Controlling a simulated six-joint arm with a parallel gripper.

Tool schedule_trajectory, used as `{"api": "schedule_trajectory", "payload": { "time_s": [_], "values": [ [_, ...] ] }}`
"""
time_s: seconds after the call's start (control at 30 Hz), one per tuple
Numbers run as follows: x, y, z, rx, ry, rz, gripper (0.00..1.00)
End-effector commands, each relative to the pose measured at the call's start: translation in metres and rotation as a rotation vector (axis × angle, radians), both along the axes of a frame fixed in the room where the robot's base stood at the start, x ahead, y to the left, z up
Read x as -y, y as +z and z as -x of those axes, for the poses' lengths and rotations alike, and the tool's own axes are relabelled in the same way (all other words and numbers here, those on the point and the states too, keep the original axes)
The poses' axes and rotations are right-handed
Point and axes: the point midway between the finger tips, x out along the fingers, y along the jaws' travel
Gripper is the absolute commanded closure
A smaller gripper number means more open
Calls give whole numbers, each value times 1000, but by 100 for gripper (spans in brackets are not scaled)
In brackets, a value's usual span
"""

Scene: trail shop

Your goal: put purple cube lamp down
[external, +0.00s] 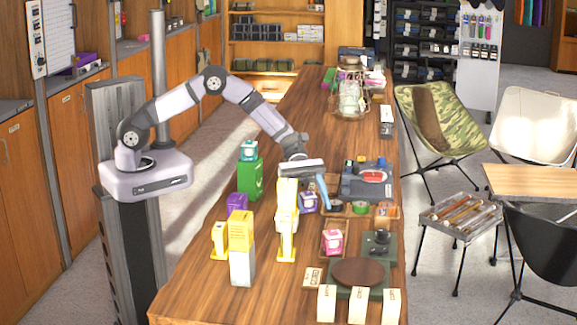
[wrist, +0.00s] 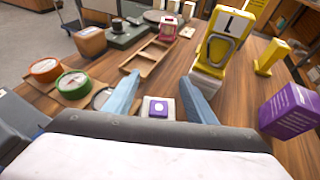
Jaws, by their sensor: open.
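The purple cube lamp (external: 308,203) has a pale frame and a purple face with a white dot. It sits low at table level, left of the round tins. In the wrist view the lamp (wrist: 158,108) shows between the two blue fingers of my gripper (wrist: 160,85), which are spread apart with a gap on both sides. In the external view my gripper (external: 312,193) is low over the lamp and partly hides it. What lies directly beneath the lamp is hidden. A wooden tray (wrist: 133,65) lies just beyond, with a pink cube lamp (wrist: 168,28) in its far compartment.
Yellow stands (external: 287,235) are close on one side, with a purple box (wrist: 288,110) nearby. A green tin (wrist: 73,84) and a red tin (wrist: 45,69) are on the other side. A teal cube lamp (external: 249,150) sits on a green box (external: 250,180).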

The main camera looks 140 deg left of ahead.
Motion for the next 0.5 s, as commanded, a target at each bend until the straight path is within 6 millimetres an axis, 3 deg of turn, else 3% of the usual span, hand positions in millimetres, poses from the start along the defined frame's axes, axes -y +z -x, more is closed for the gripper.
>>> {"api": "schedule_trajectory", "payload": {
  "time_s": [0.17,0.5],
  "values": [
    [-7,6,15,2,2,-2,49],
    [-28,27,67,0,3,-3,49]
  ]
}}
